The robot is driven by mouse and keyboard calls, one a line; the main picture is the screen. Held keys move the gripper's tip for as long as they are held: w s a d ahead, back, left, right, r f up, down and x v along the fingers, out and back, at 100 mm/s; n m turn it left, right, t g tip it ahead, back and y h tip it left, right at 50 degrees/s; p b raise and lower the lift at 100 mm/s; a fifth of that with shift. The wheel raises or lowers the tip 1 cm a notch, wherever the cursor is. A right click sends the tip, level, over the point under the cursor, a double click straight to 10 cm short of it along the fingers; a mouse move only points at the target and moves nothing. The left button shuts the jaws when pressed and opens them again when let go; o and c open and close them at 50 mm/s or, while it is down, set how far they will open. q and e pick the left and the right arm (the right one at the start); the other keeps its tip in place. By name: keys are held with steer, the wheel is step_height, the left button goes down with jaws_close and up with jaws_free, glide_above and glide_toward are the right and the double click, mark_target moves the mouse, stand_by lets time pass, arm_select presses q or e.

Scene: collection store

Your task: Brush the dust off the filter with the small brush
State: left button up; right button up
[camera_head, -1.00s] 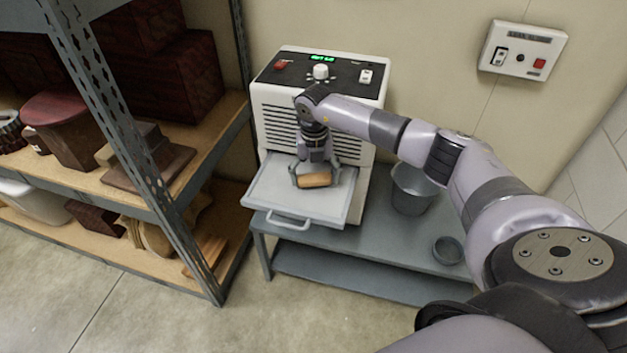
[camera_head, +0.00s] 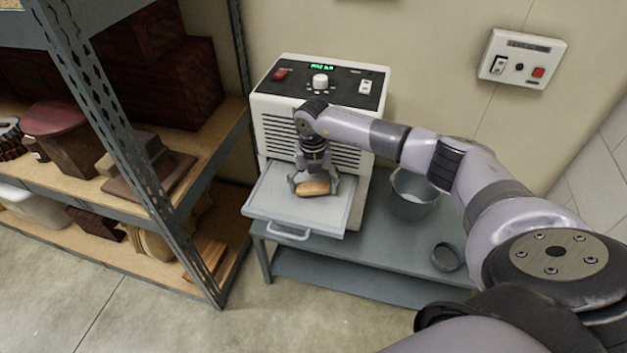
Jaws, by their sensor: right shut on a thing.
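The filter (camera_head: 272,205) is a flat light-grey panel in a pulled-out tray with a front handle, at the lower front of the white machine (camera_head: 275,135). My right gripper (camera_head: 315,187) points down over the filter's back right part. It is shut on the small brush (camera_head: 313,188), whose wooden tan body shows between the fingers. The brush is at or just above the filter surface; I cannot tell whether its bristles touch. The bristles are hidden. No dust can be made out on the filter. My left gripper is not in view.
The machine stands on a grey metal table (camera_head: 390,255). A shelf rack (camera_head: 150,180) with wooden objects stands close on the left. A switch box (camera_head: 521,59) is on the wall.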

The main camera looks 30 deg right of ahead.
steer(key=shift+s+a+r+p, duration=0.2)
steer(key=shift+s+a+p, duration=0.25)
steer(key=shift+p, duration=0.1)
steer(key=shift+s+a+r+p, duration=0.15)
steer(key=shift+s+a+p, duration=0.3)
steer(key=shift+p, duration=0.1)
steer(key=shift+s+a+f, duration=0.1)
steer(key=shift+s+a, duration=0.2)
steer(key=shift+a, duration=0.15)
steer(key=shift+a+f, duration=0.1)
step_height(320, 180, up, 6)
steer(key=p, duration=0.5)
step_height(320, 180, up, 3)
steer(key=shift+s+p, duration=0.1)
steer(key=shift+p, duration=1)
